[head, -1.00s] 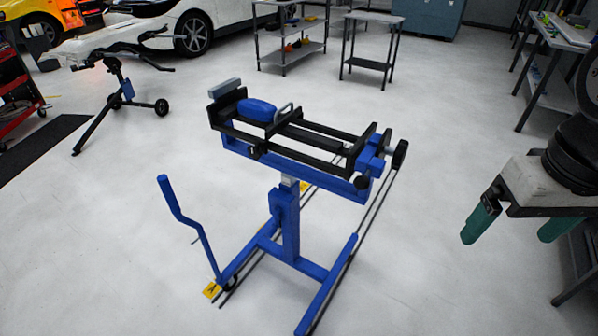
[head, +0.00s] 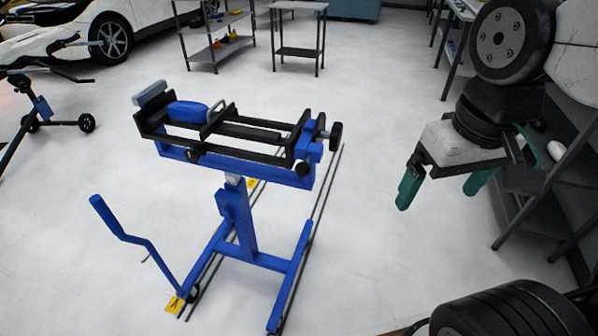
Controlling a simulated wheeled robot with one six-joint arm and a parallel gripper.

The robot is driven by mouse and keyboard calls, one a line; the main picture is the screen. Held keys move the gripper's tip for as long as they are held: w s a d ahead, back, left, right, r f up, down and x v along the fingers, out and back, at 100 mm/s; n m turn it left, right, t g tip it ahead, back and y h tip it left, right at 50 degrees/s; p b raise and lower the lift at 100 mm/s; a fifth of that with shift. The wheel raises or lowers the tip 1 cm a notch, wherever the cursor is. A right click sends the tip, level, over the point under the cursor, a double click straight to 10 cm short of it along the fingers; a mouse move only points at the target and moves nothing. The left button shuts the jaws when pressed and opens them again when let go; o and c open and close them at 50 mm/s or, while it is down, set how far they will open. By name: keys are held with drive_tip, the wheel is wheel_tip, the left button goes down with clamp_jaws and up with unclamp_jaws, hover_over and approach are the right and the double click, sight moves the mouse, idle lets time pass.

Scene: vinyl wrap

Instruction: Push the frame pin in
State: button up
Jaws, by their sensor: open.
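A blue wheeled stand (head: 240,222) carries a black rectangular frame (head: 262,133) on top. The frame has a blue rounded block (head: 188,111) and a grey loop handle (head: 217,116) near its left end. I cannot tell which small part is the frame pin. My gripper (head: 437,192), with two green fingers, is open and empty. It hangs in the air to the right of the stand, well apart from the frame.
A bent blue lever (head: 130,235) rises at the stand's lower left, above a yellow label (head: 175,305). Grey shelves (head: 215,42) and a small table (head: 299,50) stand behind. A dark shelf unit (head: 545,190) is at right. Floor between stand and gripper is clear.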

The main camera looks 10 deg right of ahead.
idle(0.3)
drive_tip(key=shift+a, duration=0.2)
drive_tip(key=c, duration=0.8)
drive_tip(key=w+a+n, duration=0.1)
drive_tip(key=w+a+f+n+g, duration=0.1)
drive_tip(key=w+a+f+n, duration=0.1)
drive_tip(key=a, duration=0.1)
drive_tip(key=shift+w+a+n+g, duration=0.1)
drive_tip(key=shift+w+n+g, duration=0.1)
drive_tip(key=shift+n+g, duration=0.1)
clamp_jaws()
drive_tip(key=n+t+h, duration=0.1)
drive_tip(key=n+t, duration=0.2)
drive_tip(key=n, duration=2.3)
approach(298, 171)
drive_tip(key=s+a+r, duration=0.2)
drive_tip(key=s+a, duration=0.1)
drive_tip(key=s, duration=0.2)
drive_tip(key=x, duration=0.3)
drive_tip(key=w+d+x, duration=0.1)
drive_tip(key=x, duration=0.3)
drive_tip(key=d+x, duration=0.1)
drive_tip(key=x, duration=0.2)
drive_tip(key=shift+w, duration=0.25)
drive_tip(key=shift+w+d, duration=0.3)
drive_tip(key=shift+w, duration=0.4)
